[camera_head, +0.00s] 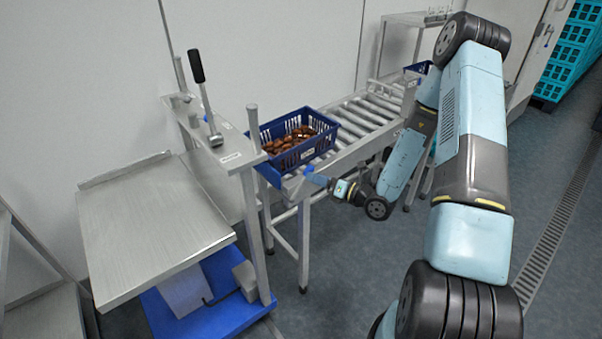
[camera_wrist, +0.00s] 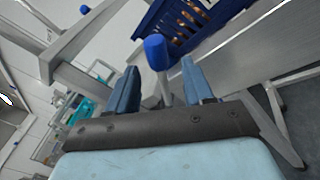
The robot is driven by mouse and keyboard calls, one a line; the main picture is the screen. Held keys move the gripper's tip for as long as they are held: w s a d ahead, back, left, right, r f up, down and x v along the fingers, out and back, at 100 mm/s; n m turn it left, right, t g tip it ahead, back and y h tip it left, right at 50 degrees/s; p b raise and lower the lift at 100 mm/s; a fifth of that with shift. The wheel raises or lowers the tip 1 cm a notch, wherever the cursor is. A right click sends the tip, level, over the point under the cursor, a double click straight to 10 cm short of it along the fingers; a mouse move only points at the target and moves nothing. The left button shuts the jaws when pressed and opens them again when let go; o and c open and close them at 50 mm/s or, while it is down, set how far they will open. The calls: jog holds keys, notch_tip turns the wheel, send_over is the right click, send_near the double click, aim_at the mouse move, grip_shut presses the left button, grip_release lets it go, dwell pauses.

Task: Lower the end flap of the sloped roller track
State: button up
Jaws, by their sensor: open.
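The sloped roller track (camera_head: 372,110) runs from the back right down to its near end by the steel frame. A blue crate of dates (camera_head: 322,148) sits on the rollers at that low end and hides most of the end flap. I cannot tell the flap's position. A blue knob (camera_wrist: 155,52) on a short metal stem sticks out beside the track. My gripper (camera_wrist: 160,80) is open, with its two blue fingers on either side of the stem and the knob beyond the fingertips. In the head view my gripper (camera_head: 318,180) is at the track's near side.
A steel frame with a black-handled lever (camera_head: 197,68) stands left of the track end. A sloped steel table (camera_head: 155,225) on a blue base (camera_head: 215,295) is at left front. Teal crates (camera_head: 572,45) are stacked at back right. Floor right of my arm is clear.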

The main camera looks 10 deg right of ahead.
jog(key=x, duration=0.6)
jog(key=shift+w+a, duration=0.1)
jog(key=shift+a, duration=0.05)
grip_shut()
dwell(0.4)
